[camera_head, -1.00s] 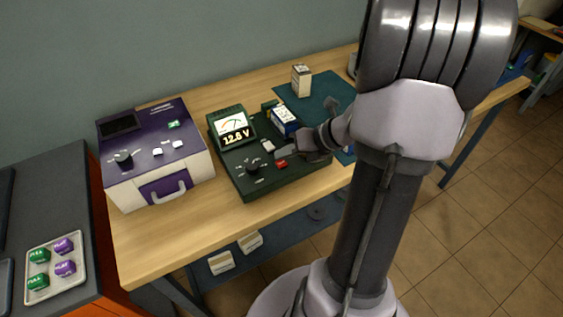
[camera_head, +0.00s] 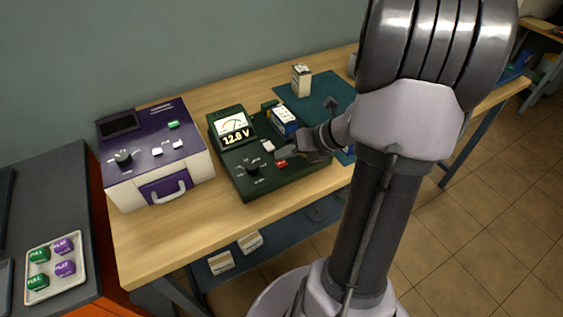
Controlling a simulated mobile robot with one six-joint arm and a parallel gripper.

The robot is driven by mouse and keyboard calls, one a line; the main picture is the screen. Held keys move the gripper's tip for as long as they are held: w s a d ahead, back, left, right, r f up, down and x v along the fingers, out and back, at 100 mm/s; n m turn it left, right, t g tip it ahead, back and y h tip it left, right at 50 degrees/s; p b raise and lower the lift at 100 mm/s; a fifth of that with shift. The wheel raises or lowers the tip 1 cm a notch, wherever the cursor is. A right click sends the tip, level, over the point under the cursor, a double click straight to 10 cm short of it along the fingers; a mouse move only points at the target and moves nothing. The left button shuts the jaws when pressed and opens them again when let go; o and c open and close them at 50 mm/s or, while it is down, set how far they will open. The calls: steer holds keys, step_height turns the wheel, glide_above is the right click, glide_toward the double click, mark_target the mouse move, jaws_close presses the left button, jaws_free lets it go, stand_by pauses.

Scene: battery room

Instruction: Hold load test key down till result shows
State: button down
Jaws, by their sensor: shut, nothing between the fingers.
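A battery with a blue side and pale top (camera_head: 284,120) sits in the tester's back right part. On the tester's face are a black knob (camera_head: 251,169), a pale key (camera_head: 268,146) and a red key (camera_head: 281,163). My gripper (camera_head: 285,153) is shut and empty, low over the tester between the pale and red keys. I cannot tell whether its tip touches a key. My wrist hides the tester's right part.
A purple and white machine (camera_head: 156,155) with a handle stands left of the tester. A tray (camera_head: 55,292) of green and purple labelled pieces lies at the lower left. Bare bench shows in front.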

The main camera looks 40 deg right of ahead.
mark_target(285, 164)
steer(key=shift+f, duration=0.1)
steer(key=shift+f, duration=0.35)
steer(key=shift+f+b, duration=0.35)
steer(key=shift+b, duration=0.05)
stand_by(0.6)
steer(key=shift+r, duration=0.1)
stand_by(2.8)
steer(key=shift+r+p, duration=0.7)
steer(key=shift+p, duration=0.15)
step_height(285, 164, up, 5)
steer(key=p, duration=0.5)
steer(key=shift+r, duration=0.1)
